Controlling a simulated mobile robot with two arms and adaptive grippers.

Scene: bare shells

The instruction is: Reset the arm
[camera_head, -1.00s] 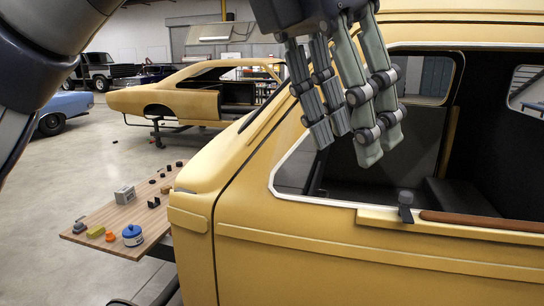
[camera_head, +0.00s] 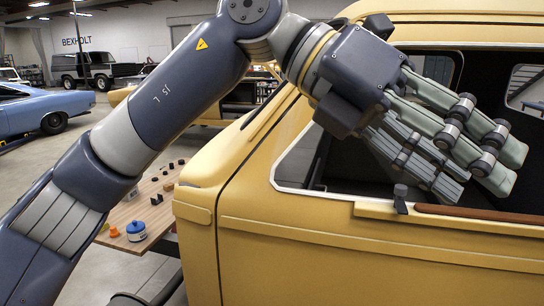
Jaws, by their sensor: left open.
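My left arm comes in from the lower left and bends over the front of a yellow vehicle shell (camera_head: 260,245). My left gripper (camera_head: 475,175) is open and empty, pointing right and down in front of the window opening. Its fingers overlap the opening in the picture; I cannot tell whether they are inside it. A small dark grey knob (camera_head: 401,198) stands on the window sill below the fingers. My right gripper is not in view.
A blue car (camera_head: 45,108) and a dark truck (camera_head: 95,72) stand farther back on open floor.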

